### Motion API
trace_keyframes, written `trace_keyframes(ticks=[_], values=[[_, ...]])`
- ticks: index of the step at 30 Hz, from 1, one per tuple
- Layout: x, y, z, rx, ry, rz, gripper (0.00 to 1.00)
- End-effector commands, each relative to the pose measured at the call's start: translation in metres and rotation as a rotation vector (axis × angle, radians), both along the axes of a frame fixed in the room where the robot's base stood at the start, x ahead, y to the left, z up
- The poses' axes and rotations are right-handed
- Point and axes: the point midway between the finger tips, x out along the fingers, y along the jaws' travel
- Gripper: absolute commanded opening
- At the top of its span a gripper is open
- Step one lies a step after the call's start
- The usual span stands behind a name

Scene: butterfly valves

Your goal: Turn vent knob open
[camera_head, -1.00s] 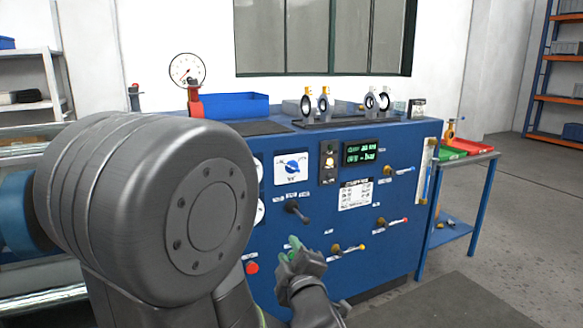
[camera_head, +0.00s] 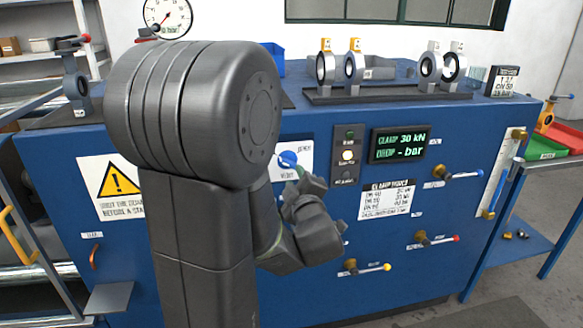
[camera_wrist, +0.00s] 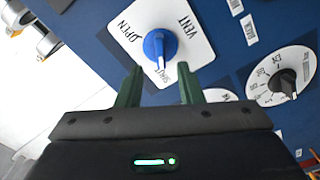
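The vent knob (camera_wrist: 158,43) is a round blue knob with a white pointer mark. It sits on a white plate (camera_wrist: 190,22) lettered VENT, OPEN and SHUT, and its mark points toward SHUT. My gripper (camera_wrist: 160,67) is open, its two green fingers apart just below the knob in the wrist view, with nothing between their pads that I can see held. In the head view the knob (camera_head: 287,159) shows just above my wrist, and its plate (camera_head: 304,150) is partly covered by my arm.
A dark dial knob (camera_wrist: 287,80) on a round white scale lies to the right in the wrist view. A clamp display (camera_head: 398,144), a card (camera_head: 387,200) and lever valves (camera_head: 458,174) fill the blue panel's right side. Valve discs stand on a rack (camera_head: 388,95) on top.

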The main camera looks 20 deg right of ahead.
Motion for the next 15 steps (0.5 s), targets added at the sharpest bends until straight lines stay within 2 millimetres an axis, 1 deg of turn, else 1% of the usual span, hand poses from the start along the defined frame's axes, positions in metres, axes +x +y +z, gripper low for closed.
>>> trace_keyframes(ticks=[1,6,10,15], values=[[0.012,-0.001,0.0,0.001,0.0,0.005,0.34],[0.041,-0.009,0.0,0.0,-0.001,0.003,0.34],[0.055,-0.013,0.0,0.0,0.0,0.001,0.34],[0.062,-0.014,0.0,0.0,0.0,0.001,0.34]])
